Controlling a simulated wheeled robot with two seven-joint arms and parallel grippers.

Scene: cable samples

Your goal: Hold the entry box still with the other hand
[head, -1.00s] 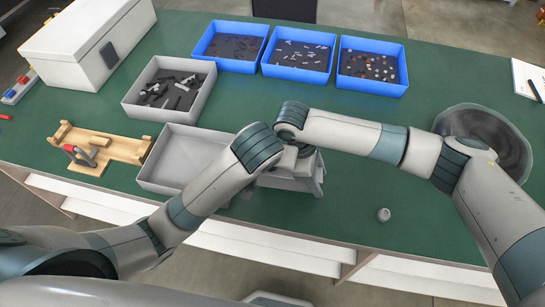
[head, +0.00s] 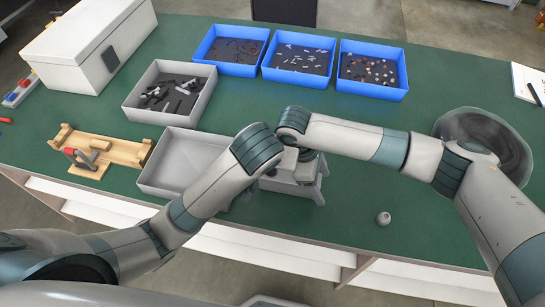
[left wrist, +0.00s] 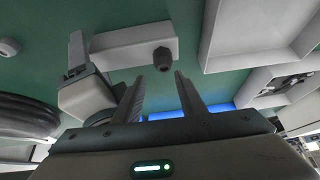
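The entry box (head: 306,188) is a light grey block on the green table, near its front edge and below my two wrists in the head view. In the left wrist view the grey box (left wrist: 125,48) shows a dark round fitting (left wrist: 163,59) on its side. My left gripper (left wrist: 160,78) is open there, its fingers apart and empty, with the fitting just beyond the tips. My left arm hides this gripper in the head view. My right gripper (head: 304,158) is at the box, partly hidden by its wrist. One of its fingers shows at the box's end; its grip is unclear.
An empty grey tray (head: 146,188) stands left of the box. A grey bin of dark parts (head: 128,108) and several blue bins stand behind. A wooden fixture (head: 125,152) is at left. A small grey piece (head: 383,218) lies at right, with clear table around it.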

